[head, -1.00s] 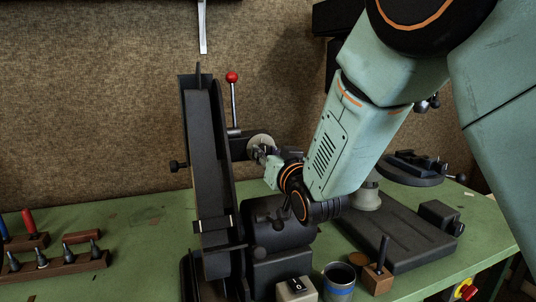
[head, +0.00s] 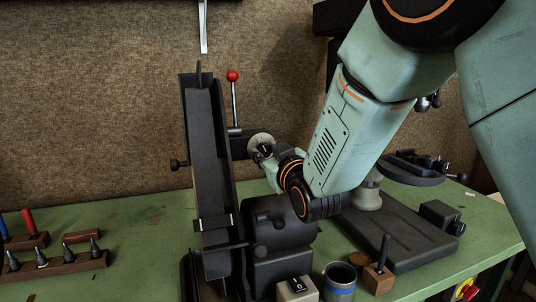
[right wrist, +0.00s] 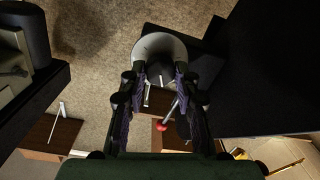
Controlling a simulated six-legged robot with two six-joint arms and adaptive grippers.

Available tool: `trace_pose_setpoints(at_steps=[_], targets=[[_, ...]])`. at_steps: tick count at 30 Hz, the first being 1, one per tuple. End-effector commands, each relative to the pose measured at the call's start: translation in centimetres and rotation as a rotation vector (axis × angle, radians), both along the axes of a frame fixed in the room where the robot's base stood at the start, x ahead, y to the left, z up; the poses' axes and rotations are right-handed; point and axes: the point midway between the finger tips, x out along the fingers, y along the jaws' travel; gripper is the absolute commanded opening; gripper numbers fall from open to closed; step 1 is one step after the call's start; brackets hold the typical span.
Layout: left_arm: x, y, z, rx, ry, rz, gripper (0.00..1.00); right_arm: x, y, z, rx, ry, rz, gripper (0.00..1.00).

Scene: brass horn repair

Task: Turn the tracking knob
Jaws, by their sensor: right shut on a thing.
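The belt grinder (head: 210,150) stands tall and dark on the green bench. On the right side of its upper part is a pale round disc (head: 258,139), which I take to be part of the tracking knob. My right gripper (head: 266,150) reaches it from the right, its fingers small and partly hidden in the head view. In the right wrist view, my right gripper (right wrist: 161,76) has a finger on each side of a dark centre piece (right wrist: 160,72) in front of the pale disc (right wrist: 160,44). It is shut on the knob. My left gripper is not in view.
A red-balled lever (head: 232,77) rises just behind the grinder. A small black side knob (head: 178,165) sticks out left. A switch box (head: 297,289), a blue-banded cup (head: 339,281) and a wooden block stand in front. Tool racks (head: 58,263) lie at left.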

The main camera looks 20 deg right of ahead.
Motion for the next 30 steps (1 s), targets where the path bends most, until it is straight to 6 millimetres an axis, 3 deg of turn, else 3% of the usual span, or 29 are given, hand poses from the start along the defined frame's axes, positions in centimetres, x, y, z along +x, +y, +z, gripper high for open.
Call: trace_pose_setpoints(at_steps=[9, 23, 24, 30], targets=[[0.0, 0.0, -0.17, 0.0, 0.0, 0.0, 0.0, 0.04, 0.07, 0.19, -0.109, -0.008, 0.001, 0.0], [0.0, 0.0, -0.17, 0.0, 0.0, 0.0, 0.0, 0.05, 0.08, 0.23, -0.123, -0.01, 0.001, 0.0], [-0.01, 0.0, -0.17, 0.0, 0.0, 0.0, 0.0, 0.05, 0.08, 0.23, -0.123, -0.01, 0.001, 0.33], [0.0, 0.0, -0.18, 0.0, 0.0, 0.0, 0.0, 0.03, 0.07, 0.15, -0.122, -0.008, 0.001, 0.5]])
